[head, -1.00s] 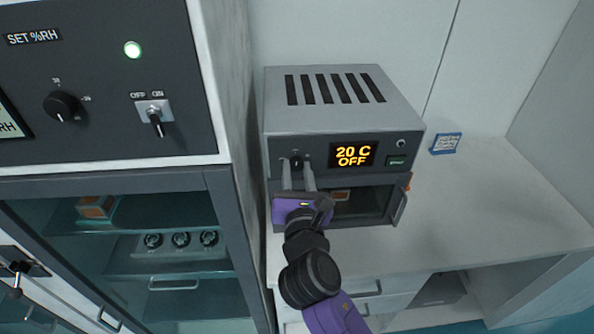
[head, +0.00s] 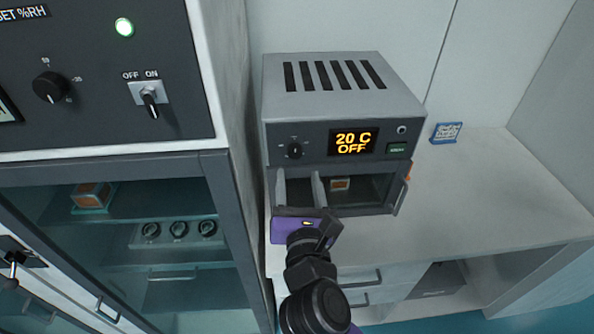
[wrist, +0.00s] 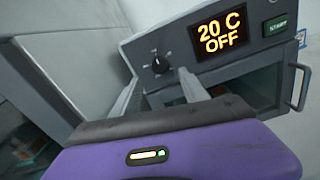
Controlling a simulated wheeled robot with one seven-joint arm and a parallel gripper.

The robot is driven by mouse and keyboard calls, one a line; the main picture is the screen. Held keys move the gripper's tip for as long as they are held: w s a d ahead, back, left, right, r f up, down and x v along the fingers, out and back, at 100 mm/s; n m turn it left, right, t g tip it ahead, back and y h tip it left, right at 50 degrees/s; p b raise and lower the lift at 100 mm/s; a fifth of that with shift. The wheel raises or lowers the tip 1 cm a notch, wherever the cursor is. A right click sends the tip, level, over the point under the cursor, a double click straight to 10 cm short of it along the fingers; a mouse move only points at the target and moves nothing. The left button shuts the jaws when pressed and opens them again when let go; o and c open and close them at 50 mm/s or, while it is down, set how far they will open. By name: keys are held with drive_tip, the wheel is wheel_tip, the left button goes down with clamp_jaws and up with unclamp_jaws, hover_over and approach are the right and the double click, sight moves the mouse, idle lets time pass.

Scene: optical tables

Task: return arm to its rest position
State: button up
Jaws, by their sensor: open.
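My gripper (head: 298,188) is in front of the left part of a grey oven on the bench, below its control knob. Its two pale fingers stand apart with nothing visible between them, and they also show in the wrist view (wrist: 160,88). The purple gripper body is below the fingers. The oven (head: 340,100) has a display reading "20 C OFF", a knob (head: 295,151) and a dark window in its front. A small orange-and-white block (head: 340,184) shows behind that window. I cannot tell whether the fingertips touch the oven front.
A tall cabinet (head: 215,165) with a glass front stands close on the left, with a lit green lamp and an OFF/ON switch (head: 150,98). The bench top (head: 480,200) right of the oven is clear except for a small blue-edged card (head: 446,132) at the back.

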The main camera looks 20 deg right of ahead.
drive_tip(key=shift+s+a, duration=0.15)
drive_tip(key=shift+s, duration=0.35)
drive_tip(key=a+r+m+t+y, duration=0.1)
drive_tip(key=a+r+m+y, duration=0.1)
drive_tip(key=a+m+y, duration=0.3)
drive_tip(key=s+f+m+y+b, duration=0.2)
drive_tip(key=s+f+m, duration=0.4)
drive_tip(key=s+m, duration=0.35)
drive_tip(key=s+d+f+m+g+b, duration=0.1)
drive_tip(key=s+d+f+m, duration=0.1)
drive_tip(key=s+m, duration=0.3)
drive_tip(key=s+d+f+m+g+h+b, duration=0.1)
drive_tip(key=s+d+f+m, duration=0.2)
drive_tip(key=s, duration=0.9)
drive_tip(key=s+d+f+m+g+b, duration=0.1)
drive_tip(key=s+f+m, duration=0.3)
drive_tip(key=s+m, duration=0.4)
drive_tip(key=shift+s+d+f+b, duration=0.4)
drive_tip(key=shift+s+d, duration=0.25)
drive_tip(key=shift+d, duration=0.25)
